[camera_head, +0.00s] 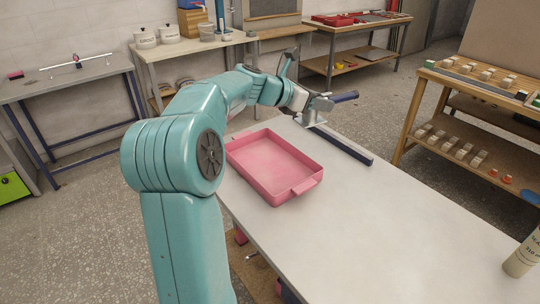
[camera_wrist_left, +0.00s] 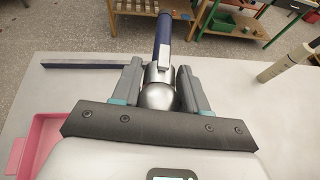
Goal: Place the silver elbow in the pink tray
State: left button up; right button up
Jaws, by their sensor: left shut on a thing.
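My left gripper (camera_head: 316,106) is shut on a silver piece with a rounded body, which I take to be the silver elbow (camera_wrist_left: 158,93). A dark blue straight length (camera_wrist_left: 164,38) extends from it, away from the gripper. In the head view this blue length (camera_head: 344,97) points right, above the table's far end. The pink tray (camera_head: 302,188) lies on the table to the near left of the gripper and looks empty. Its edge also shows at the left of the wrist view (camera_wrist_left: 44,140). My right gripper is not in view.
The pale table (camera_head: 400,235) is mostly clear. A dark bar (camera_head: 345,146) lies along its far edge. A beige bottle (camera_head: 523,255) stands at the right. A wooden shelf (camera_head: 465,84) with small blocks stands beyond, and other benches line the back.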

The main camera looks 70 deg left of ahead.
pick_arm(q)
jog(key=s+a+f+n+y, duration=0.1)
jog(key=s+a+n+y, duration=0.1)
jog(key=s+a, duration=0.4)
jog(key=b, duration=0.4)
send_over(283, 176)
notch_tip(283, 176, down, 14)
notch_tip(283, 176, down, 6)
jog(key=shift+a+f+b, duration=0.1)
jog(key=shift+b, duration=0.5)
